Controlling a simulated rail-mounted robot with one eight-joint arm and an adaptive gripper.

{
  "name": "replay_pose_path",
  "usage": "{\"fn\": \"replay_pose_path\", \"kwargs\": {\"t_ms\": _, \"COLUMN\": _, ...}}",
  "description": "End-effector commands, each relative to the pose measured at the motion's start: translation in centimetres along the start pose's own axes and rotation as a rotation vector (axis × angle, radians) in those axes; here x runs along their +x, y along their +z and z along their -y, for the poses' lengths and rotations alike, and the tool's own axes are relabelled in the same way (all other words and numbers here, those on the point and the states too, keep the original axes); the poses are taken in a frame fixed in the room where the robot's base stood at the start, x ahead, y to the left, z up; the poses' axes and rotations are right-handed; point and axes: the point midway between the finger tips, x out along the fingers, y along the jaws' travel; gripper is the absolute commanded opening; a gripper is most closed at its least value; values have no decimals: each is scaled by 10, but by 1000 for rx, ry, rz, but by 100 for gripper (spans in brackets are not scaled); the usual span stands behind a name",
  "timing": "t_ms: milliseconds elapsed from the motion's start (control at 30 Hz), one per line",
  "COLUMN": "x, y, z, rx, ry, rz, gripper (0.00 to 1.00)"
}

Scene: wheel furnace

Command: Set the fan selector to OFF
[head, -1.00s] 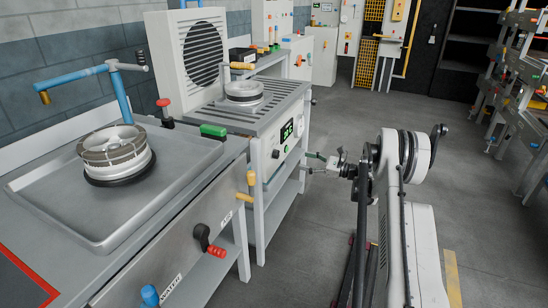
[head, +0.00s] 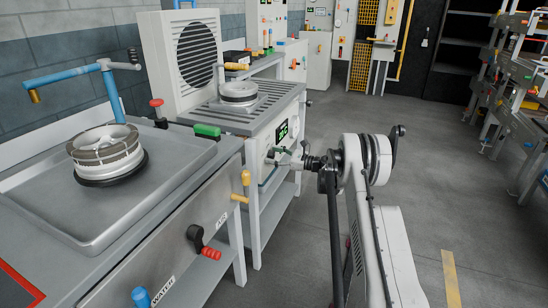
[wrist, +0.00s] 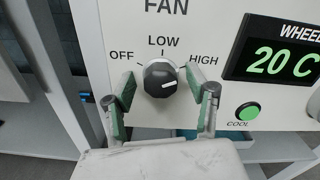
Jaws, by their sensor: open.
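The fan selector (wrist: 161,78) is a round dark knob with a white pointer line, under the word FAN in the wrist view. OFF (wrist: 121,55) is printed at its upper left, LOW above it and HIGH at its upper right. The pointer line aims right and slightly up, on the HIGH side. My gripper (wrist: 161,82) is open, its green-padded fingers on either side of the knob. Gaps show between pads and knob; I cannot tell how deep the fingertips reach. In the head view my gripper (head: 284,153) is at the panel front and hides the knob.
Right of the knob are a green display (wrist: 278,59) reading 20 C and a green COOL button (wrist: 247,111). In the head view, a sink bench (head: 200,160) with a wheel (head: 105,150) stands left. Open floor (head: 430,190) lies to the right.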

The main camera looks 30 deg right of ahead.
Motion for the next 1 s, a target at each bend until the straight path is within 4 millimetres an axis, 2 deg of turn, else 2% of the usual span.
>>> {"fn": "replay_pose_path", "kwargs": {"t_ms": 167, "x": 0, "y": 0, "z": 0, "rx": 0, "ry": 0, "rz": 0, "gripper": 52}}
{"fn": "replay_pose_path", "kwargs": {"t_ms": 200, "x": 0, "y": 0, "z": 0, "rx": 0, "ry": 0, "rz": 0, "gripper": 49}}
{"fn": "replay_pose_path", "kwargs": {"t_ms": 500, "x": 0, "y": 0, "z": 0, "rx": 0, "ry": 0, "rz": 0, "gripper": 9}}
{"fn": "replay_pose_path", "kwargs": {"t_ms": 533, "x": 0, "y": 0, "z": 0, "rx": 0, "ry": 0, "rz": 0, "gripper": 7}}
{"fn": "replay_pose_path", "kwargs": {"t_ms": 767, "x": 0, "y": 0, "z": 0, "rx": -22, "ry": 0, "rz": 0, "gripper": 7}}
{"fn": "replay_pose_path", "kwargs": {"t_ms": 1000, "x": 0, "y": -1, "z": 0, "rx": -132, "ry": 0, "rz": 0, "gripper": 7}}
